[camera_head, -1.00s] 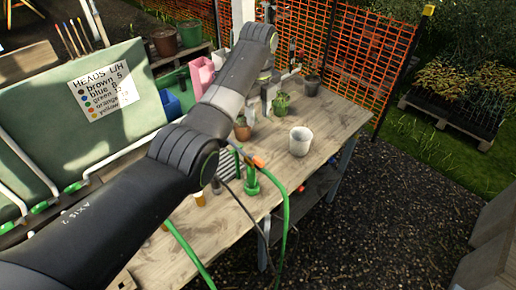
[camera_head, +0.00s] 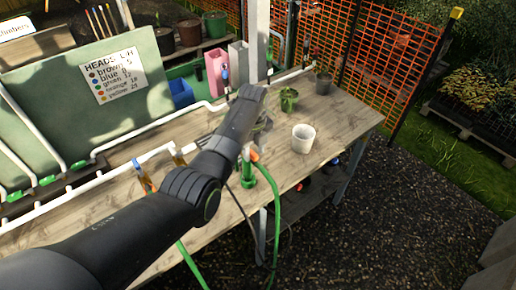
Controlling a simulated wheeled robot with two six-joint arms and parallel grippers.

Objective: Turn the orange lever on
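A small orange part (camera_head: 254,156) sits at the top of a green upright fitting (camera_head: 247,175) near the front edge of the bench; it looks like a lever or hose end, too small to tell. A green hose (camera_head: 277,215) runs down from it. My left arm comes in from the left and reaches over the bench. My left gripper (camera_head: 263,122) is just above and behind the orange part, apart from it as far as I can see. Its fingers are mostly hidden by the arm, so its opening does not show. My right gripper is not in view.
The wooden bench (camera_head: 335,118) carries a white pot (camera_head: 302,138), a small green plant pot (camera_head: 289,99) and a dark pot (camera_head: 323,83). White pipes (camera_head: 110,172) run along the left. A post (camera_head: 257,40) stands behind. The bench's right end is fairly clear.

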